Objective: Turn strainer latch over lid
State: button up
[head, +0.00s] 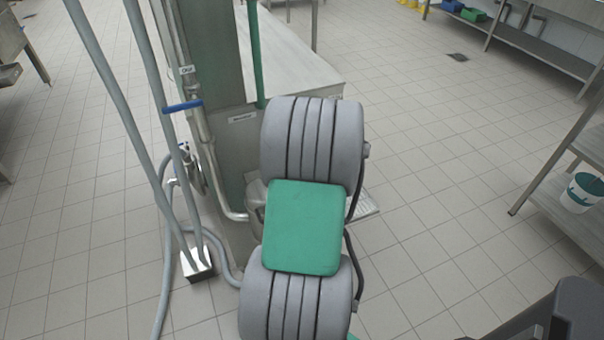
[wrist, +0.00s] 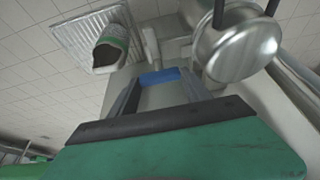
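In the wrist view the round steel lid (wrist: 238,55) of what looks like the strainer is at the upper right. Two dark rods cross in front of its upper edge; I cannot tell if either is the latch. My gripper (wrist: 162,82) is left of and below the lid, its two grey fingers spread apart. A blue piece (wrist: 158,76) shows between the fingertips; I cannot tell whether it touches them. In the head view a steel body (head: 256,193), seemingly the strainer, is mostly hidden behind my arm, and my gripper is hidden too.
A steel pipe with a blue handle (head: 182,106) and grey hoses stand left of my arm. A cup (wrist: 110,50) is by a floor grate (wrist: 85,33). A rack with a white bucket (head: 582,192) is at the right. Tiled floor between is clear.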

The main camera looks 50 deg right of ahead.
jog(key=c, duration=0.8)
jog(key=shift+m, duration=0.3)
jog(key=m+g+h, duration=0.1)
jog(key=m, duration=0.2)
jog(key=shift+w+a, duration=0.1)
jog(key=shift+w, duration=0.05)
jog(key=m+g, duration=0.1)
jog(key=m, duration=0.2)
jog(key=m+g+h+b, duration=0.1)
jog(key=m, duration=0.1)
jog(key=shift+w+m, duration=0.1)
jog(key=shift+m, duration=0.3)
jog(key=m, duration=0.2)
jog(key=m+g, duration=0.1)
jog(key=m, duration=0.1)
jog(key=shift+w+m+g+b, duration=0.1)
jog(key=shift+m+g+b, duration=0.2)
jog(key=shift+b, duration=0.05)
jog(key=shift+m+g+b, duration=0.35)
jog(key=shift+m+g, duration=0.35)
jog(key=shift+m, duration=1.2)
